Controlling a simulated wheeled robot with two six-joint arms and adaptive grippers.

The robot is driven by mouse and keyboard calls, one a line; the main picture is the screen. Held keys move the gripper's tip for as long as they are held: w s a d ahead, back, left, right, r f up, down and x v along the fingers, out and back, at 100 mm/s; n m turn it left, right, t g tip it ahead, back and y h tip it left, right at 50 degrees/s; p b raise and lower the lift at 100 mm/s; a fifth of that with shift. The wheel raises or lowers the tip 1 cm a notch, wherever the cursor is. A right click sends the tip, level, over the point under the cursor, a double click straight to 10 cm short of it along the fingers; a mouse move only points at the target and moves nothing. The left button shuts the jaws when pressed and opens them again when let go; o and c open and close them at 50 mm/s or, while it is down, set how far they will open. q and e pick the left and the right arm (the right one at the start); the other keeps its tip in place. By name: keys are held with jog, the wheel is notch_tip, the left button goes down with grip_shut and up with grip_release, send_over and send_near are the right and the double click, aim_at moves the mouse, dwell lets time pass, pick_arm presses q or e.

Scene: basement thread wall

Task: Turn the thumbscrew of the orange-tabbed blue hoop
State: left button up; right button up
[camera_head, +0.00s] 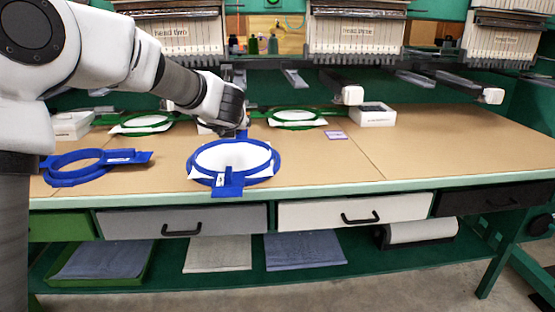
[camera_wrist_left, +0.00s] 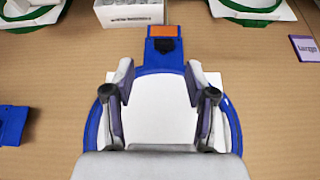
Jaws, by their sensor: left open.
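The blue hoop (camera_head: 274,165) with white cloth lies on the table in front of my left gripper (camera_head: 230,128). In the left wrist view the hoop (camera_wrist_left: 91,125) has a blue tab at its far side with an orange end (camera_wrist_left: 174,31). A dark thumbscrew (camera_wrist_left: 165,45) sits on that tab, just short of the orange. My left gripper (camera_wrist_left: 157,78) is open and empty above the hoop, its fingers apart, with the thumbscrew beyond the fingertips. In the head view my gripper hides the orange tab and thumbscrew. My right gripper is not in view.
An empty blue hoop (camera_head: 62,181) lies to the left. Green hoops (camera_head: 143,131) (camera_head: 318,123) lie farther back, with a white box (camera_head: 373,118) and a purple card (camera_head: 335,135). Embroidery machine heads (camera_head: 357,36) overhang the back. The table's right side is clear.

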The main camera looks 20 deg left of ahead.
pick_arm(q)
jog(key=b, duration=0.1)
jog(key=f+b, duration=0.1)
jog(key=b, duration=0.1)
jog(key=shift+s+d+f+t, duration=0.2)
jog(key=shift+d+t, duration=0.15)
jog(key=shift+t, duration=0.05)
jog(key=shift+s+r+b, duration=0.1)
jog(key=shift+r+b, duration=0.15)
jog(key=shift+b, duration=0.05)
jog(key=shift+w+a+r, duration=0.1)
jog(key=shift+w, duration=0.1)
jog(key=x, duration=0.7)
jog(key=shift+w+a, duration=0.1)
jog(key=shift+a, duration=0.05)
grip_shut()
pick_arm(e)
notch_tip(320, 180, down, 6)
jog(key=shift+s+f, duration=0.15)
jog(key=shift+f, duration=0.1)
